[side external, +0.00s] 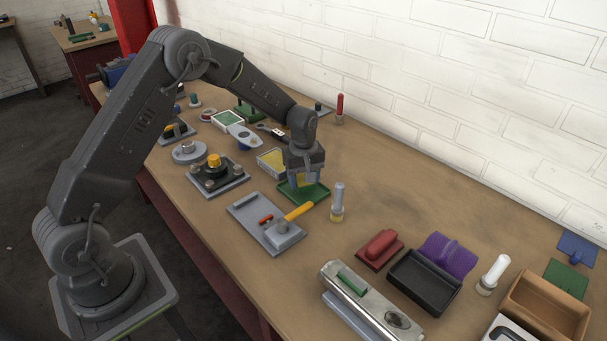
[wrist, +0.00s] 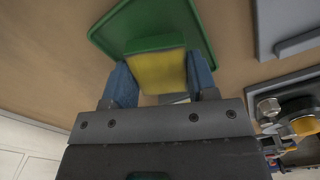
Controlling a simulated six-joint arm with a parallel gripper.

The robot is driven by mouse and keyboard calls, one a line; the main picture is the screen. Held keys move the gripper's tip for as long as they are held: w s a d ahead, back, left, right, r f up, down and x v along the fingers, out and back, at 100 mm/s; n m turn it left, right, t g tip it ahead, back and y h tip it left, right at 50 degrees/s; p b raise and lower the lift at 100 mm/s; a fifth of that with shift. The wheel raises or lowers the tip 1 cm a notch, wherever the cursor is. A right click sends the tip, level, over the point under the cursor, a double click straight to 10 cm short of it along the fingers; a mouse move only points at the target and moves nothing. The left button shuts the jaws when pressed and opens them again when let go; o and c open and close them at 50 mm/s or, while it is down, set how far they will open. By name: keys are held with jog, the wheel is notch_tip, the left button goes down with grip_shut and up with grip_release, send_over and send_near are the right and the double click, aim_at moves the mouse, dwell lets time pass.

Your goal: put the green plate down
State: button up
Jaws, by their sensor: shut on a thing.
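The green plate (side external: 310,197) is at my gripper (side external: 303,180), low over the middle of the bench. In the wrist view the green plate (wrist: 118,28) shows a raised block (wrist: 160,70), green on one face and yellow on another. My gripper's two blue fingers (wrist: 162,76) are shut on this block, one on each side. The plate looks about level. I cannot tell whether its underside touches the bench or hangs just above it.
A clear-and-yellow upright handle (side external: 337,202) stands close on the right. A yellow-topped box (side external: 270,162) is close on the left. Bare bench (side external: 390,195) lies toward the wall.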

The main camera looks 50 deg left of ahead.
jog(key=shift+f, duration=0.1)
dwell(0.3)
jog(key=shift+f, duration=0.6)
jog(key=shift+f, duration=0.25)
jog(key=o, duration=1.3)
notch_tip(320, 180, up, 14)
jog(key=shift+f, duration=0.1)
grip_shut()
dwell(0.7)
dwell(0.6)
